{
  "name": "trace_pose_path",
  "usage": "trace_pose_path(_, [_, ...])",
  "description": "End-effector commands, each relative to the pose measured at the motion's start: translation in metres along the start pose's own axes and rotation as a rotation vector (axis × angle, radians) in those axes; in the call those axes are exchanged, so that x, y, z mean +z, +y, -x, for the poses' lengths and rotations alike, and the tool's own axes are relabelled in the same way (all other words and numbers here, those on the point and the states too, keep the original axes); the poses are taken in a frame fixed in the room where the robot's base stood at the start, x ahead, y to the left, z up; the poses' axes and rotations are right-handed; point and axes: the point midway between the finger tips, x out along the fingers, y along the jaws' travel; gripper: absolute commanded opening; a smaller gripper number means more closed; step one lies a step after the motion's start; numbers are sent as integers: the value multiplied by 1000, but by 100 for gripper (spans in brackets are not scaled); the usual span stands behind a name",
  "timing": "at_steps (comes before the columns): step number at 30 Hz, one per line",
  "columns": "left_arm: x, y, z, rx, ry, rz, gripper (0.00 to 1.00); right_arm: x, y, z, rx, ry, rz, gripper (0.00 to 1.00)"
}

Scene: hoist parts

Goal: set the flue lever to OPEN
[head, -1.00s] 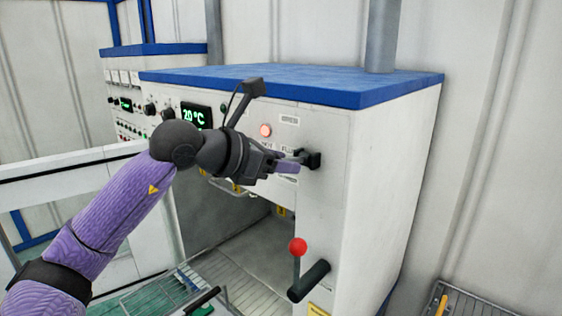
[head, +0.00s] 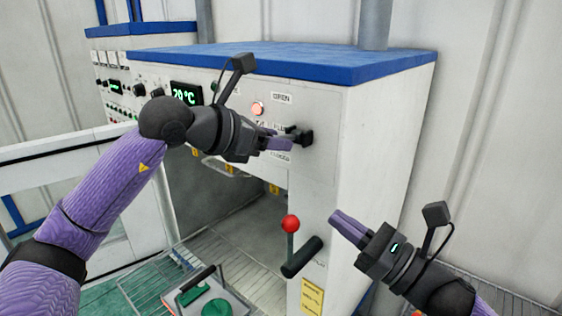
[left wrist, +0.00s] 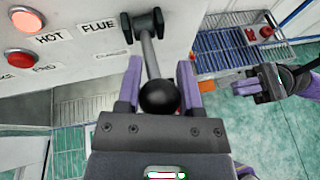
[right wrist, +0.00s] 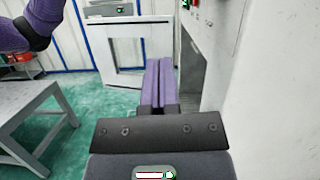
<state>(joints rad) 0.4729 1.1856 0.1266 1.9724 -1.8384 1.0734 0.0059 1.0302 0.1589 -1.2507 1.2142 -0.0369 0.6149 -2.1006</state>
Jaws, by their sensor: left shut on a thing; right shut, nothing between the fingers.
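The flue lever is a grey rod with a black ball knob (left wrist: 158,97) on a black pivot (left wrist: 144,25), beside the FLUE label (left wrist: 97,26) in the left wrist view. In the head view its pivot (head: 305,136) sits on the white front panel, with the rod mostly hidden by my gripper. My left gripper (head: 288,142) is shut on the lever, a finger on each side of the knob. Small labels stand above (head: 282,98) and below the lever; I cannot read them surely. My right gripper (head: 337,218) is shut and empty, low in front of the cabinet.
A red-knobbed lever (head: 290,224) with a black handle (head: 301,257) stands below, close to my right gripper. The cabinet (head: 385,150) has a blue top and an open chamber (head: 235,215). A handled tray (head: 205,300) lies at the front. A lit red lamp (head: 258,108) is above the flue lever.

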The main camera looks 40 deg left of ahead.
Motion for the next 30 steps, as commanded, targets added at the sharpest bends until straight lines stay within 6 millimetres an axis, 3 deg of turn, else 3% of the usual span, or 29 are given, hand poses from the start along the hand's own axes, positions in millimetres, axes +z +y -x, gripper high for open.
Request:
trace_pose_path(5, [-1,0,0,-1,3,1,0,2,4,-25,19,0,29,0])
trace_pose_path(16, [-1,0,0,-1,4,1,0,2,4,-105,14,2,27,0])
trace_pose_path(21, [-1,0,0,-1,5,1,0,22,4,-122,13,1,26,0])
trace_pose_path(30, [-2,0,-1,-1,6,1,0,30,3,-129,9,1,23,0])
